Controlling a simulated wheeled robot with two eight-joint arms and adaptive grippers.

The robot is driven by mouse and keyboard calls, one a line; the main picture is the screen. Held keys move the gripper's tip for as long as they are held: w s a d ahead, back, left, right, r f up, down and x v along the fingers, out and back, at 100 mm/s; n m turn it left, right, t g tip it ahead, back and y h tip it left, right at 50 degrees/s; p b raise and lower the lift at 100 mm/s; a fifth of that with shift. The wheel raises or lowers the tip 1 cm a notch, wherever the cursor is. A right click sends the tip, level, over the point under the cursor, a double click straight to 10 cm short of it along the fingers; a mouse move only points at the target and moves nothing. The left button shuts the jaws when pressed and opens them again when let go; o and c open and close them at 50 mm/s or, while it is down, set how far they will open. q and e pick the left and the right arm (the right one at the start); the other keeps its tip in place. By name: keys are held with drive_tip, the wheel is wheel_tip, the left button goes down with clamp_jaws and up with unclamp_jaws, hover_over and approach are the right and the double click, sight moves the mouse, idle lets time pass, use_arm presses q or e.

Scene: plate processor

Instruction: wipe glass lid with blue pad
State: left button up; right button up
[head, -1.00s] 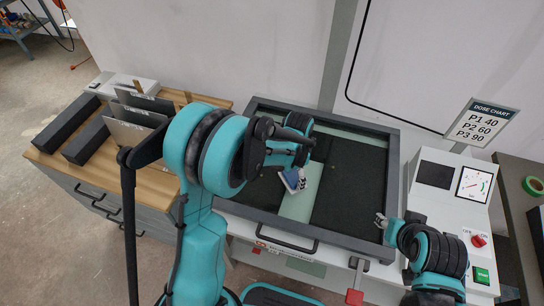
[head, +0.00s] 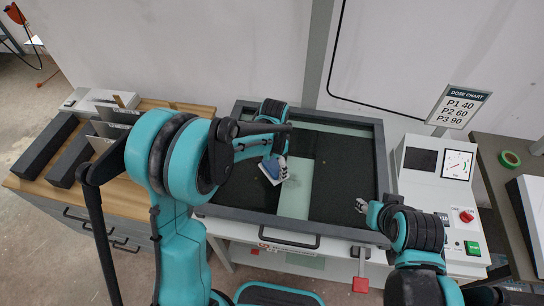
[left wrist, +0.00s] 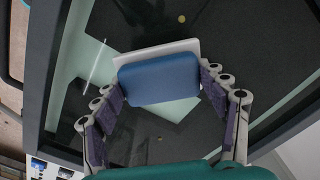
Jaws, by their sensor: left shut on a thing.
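The glass lid (head: 345,178) lies flat in a dark frame, with dark areas and a pale green strip showing through or reflected in it. My left gripper (head: 281,166) is over the left part of the lid. It is shut on the blue pad (head: 269,170), which has a white plate-like part behind it. In the left wrist view the pad (left wrist: 160,78) sits between the two fingers, over the glass. I cannot tell whether it touches the glass. A small yellow spot (left wrist: 182,18) shows beyond the pad. My right gripper (head: 362,206) is near the lid's right front corner; its fingers are too small to judge.
A wooden-topped cabinet (head: 172,104) with dark blocks and upright plates stands at left. At right are a control panel with a gauge (head: 457,165), a red knob (head: 466,216) and a green button (head: 472,248). The dose chart sign (head: 459,106) stands behind the panel. A handle (head: 289,243) is at the lid's front.

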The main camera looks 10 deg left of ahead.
sight(274, 165)
use_arm(q)
drive_tip(key=shift+r, duration=0.6)
wheel_tip(274, 165, up, 2)
drive_tip(key=shift+r+p, duration=0.1)
drive_tip(key=shift+p, duration=0.8)
